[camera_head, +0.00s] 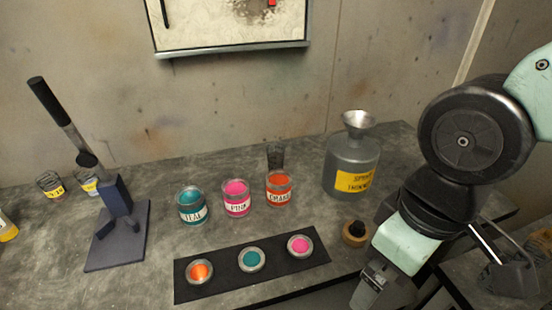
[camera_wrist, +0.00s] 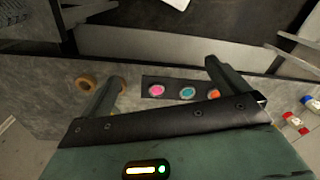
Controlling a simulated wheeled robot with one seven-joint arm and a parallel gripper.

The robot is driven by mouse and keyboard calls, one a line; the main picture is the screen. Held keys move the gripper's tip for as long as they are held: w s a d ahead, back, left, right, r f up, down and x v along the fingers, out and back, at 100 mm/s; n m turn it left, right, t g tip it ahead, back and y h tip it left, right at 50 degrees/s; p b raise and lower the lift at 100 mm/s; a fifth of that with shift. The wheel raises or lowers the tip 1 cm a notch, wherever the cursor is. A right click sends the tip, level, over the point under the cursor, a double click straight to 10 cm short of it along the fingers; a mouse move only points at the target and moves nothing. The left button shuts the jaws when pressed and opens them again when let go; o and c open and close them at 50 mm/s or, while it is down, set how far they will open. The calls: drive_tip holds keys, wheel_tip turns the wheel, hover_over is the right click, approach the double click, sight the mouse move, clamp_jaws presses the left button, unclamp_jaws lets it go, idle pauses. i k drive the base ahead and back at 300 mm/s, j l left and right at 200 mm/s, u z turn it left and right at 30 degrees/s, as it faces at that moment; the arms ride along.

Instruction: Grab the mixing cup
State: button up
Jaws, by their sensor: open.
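No cup is plainly marked as the mixing cup. A dark see-through cup (camera_head: 275,155) stands behind the orange jar (camera_head: 279,190) in the head view, partly hidden by it; it may be the mixing cup. Two clear cups with yellow labels, a left one (camera_head: 50,186) and a right one (camera_head: 88,182), stand at the far left. My gripper (camera_head: 368,293) is low at the front right, well apart from these cups. In the wrist view my gripper (camera_wrist: 163,72) has its two fingers spread, with nothing between them.
A teal jar (camera_head: 192,206) and a pink jar (camera_head: 237,199) stand beside the orange one. A black strip (camera_head: 225,277) holds three small paint pots. A grey thinner can (camera_head: 352,168) with a funnel, a round wooden piece (camera_head: 354,235) and a dark stand (camera_head: 118,225) are obstacles.

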sight(275, 151)
drive_tip(key=i+j+u, duration=0.25)
drive_tip(key=j, duration=0.2)
drive_tip(key=i+j+u, duration=0.2)
drive_tip(key=j, duration=0.2)
drive_tip(key=i+j+u, duration=0.25)
drive_tip(key=j, duration=0.1)
